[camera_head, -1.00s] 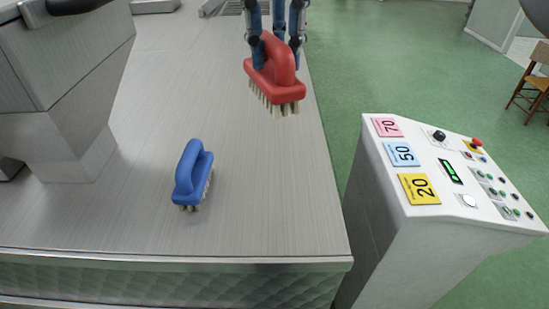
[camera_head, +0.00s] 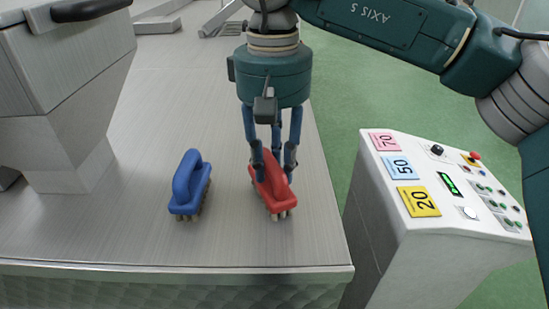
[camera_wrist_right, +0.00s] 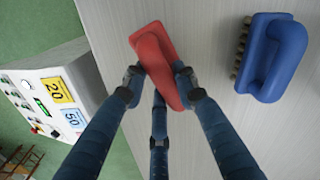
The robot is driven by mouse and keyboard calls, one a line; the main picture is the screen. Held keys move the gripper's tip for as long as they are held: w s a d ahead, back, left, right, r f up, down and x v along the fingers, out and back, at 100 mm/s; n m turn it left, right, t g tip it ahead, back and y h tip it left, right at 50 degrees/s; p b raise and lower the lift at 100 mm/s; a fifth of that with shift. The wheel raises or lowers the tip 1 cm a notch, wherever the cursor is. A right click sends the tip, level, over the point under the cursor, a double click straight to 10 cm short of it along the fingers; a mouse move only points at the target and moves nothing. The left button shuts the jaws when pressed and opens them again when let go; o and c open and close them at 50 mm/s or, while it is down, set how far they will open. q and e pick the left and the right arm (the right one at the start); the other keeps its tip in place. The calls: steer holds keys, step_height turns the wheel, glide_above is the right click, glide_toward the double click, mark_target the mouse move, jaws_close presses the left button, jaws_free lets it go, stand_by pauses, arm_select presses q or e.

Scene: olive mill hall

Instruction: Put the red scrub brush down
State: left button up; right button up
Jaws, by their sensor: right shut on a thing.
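The red scrub brush (camera_head: 272,192) is at the steel table top (camera_head: 150,235), right of the blue brush, bristles down. It also shows in the right wrist view (camera_wrist_right: 150,45). My right gripper (camera_head: 273,165) is shut on its handle from above; in the wrist view its fingers (camera_wrist_right: 158,82) sit on both sides of the handle. The bristles appear to be at the table surface, but I cannot tell for certain whether they touch. The fingers hide part of the handle. My left gripper is not in view.
A blue scrub brush (camera_head: 190,186) stands on the table to the left, a small gap away. A steel hopper-like machine (camera_head: 70,100) stands at the table's left. A white control console (camera_head: 400,240) with number cards stands right of the table. The table's front is clear.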

steer(key=shift+w+f, duration=0.15)
steer(key=o, duration=0.7)
steer(key=shift+s, duration=0.2)
steer(key=o, duration=0.3)
steer(key=shift+w+f, duration=0.1)
steer(key=shift+r, duration=0.55)
step_height(320, 180, up, 5)
steer(key=shift+b, duration=0.75)
step_height(320, 180, up, 5)
steer(key=shift+a+p, duration=0.1)
steer(key=shift+p, duration=0.4)
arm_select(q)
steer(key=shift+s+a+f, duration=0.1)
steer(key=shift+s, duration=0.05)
arm_select(e)
steer(key=shift+r, duration=0.6)
